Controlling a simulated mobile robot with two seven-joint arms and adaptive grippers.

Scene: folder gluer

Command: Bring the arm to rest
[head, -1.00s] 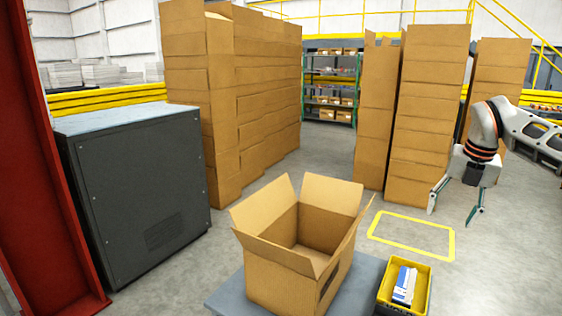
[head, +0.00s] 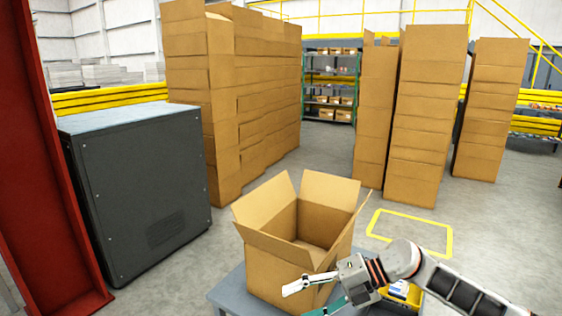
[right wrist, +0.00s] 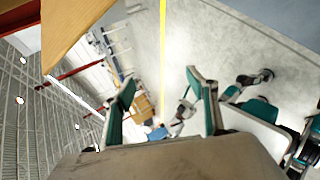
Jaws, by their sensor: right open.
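My right gripper (head: 312,297) is at the bottom of the head view, in front of the near side of an open cardboard box (head: 270,272). Its fingers are spread with nothing between them. I cannot tell whether they touch the box. In the right wrist view the two teal-padded fingers (right wrist: 160,108) stand apart, with only the distant room between them. My right arm comes in from the lower right. My left gripper does not show in the head view.
The box stands, flaps up, on a grey table (head: 228,292). A yellow bin (head: 412,300) beside it is partly hidden by my arm. A dark cabinet (head: 140,195) stands left. Tall carton stacks (head: 425,120) stand behind. Floor around the yellow outline (head: 447,240) is clear.

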